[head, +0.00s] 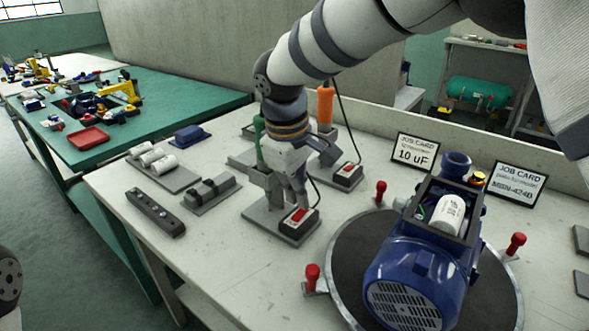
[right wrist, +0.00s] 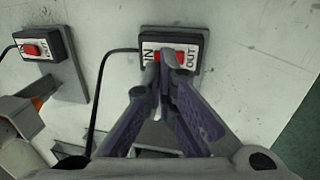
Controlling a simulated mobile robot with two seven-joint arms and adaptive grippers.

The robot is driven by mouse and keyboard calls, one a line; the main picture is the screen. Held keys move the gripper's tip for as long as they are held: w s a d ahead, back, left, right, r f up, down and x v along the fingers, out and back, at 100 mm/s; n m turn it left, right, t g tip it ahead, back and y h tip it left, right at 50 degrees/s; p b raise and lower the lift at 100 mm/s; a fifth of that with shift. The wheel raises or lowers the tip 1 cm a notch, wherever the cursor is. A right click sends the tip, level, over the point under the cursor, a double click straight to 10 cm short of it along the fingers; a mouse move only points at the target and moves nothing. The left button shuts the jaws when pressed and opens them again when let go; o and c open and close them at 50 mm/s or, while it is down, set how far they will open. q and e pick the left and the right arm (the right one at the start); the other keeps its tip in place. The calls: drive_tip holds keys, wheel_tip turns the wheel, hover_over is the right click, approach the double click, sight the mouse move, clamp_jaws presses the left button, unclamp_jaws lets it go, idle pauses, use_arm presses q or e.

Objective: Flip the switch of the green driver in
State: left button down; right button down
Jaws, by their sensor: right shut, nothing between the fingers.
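The green driver (head: 260,141) stands upright on a grey base, partly hidden behind my right gripper. Its switch box (head: 298,222) sits on that base, with a red rocker between the labels IN and OUT; the box also shows in the right wrist view (right wrist: 196,42). My right gripper (head: 300,204) is shut and empty, pointing down. In the right wrist view its fingertips (right wrist: 166,56) lie over the red rocker, toward the IN side. I cannot tell whether they touch it or which way the rocker is set. My left gripper is not in view.
The orange driver (head: 325,106) and its switch box (head: 347,176) stand just behind. A blue pump (head: 415,280) sits on a dark turntable at the right, near red-knobbed clamps (head: 312,276). Job cards (head: 414,152) stand behind it. A dark bar (head: 155,212) lies at the left.

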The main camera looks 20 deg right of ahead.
sight(300, 210)
drive_tip(key=shift+w+d+f, duration=0.15)
drive_tip(key=shift+w+f, duration=0.05)
drive_tip(key=shift+f, duration=0.65)
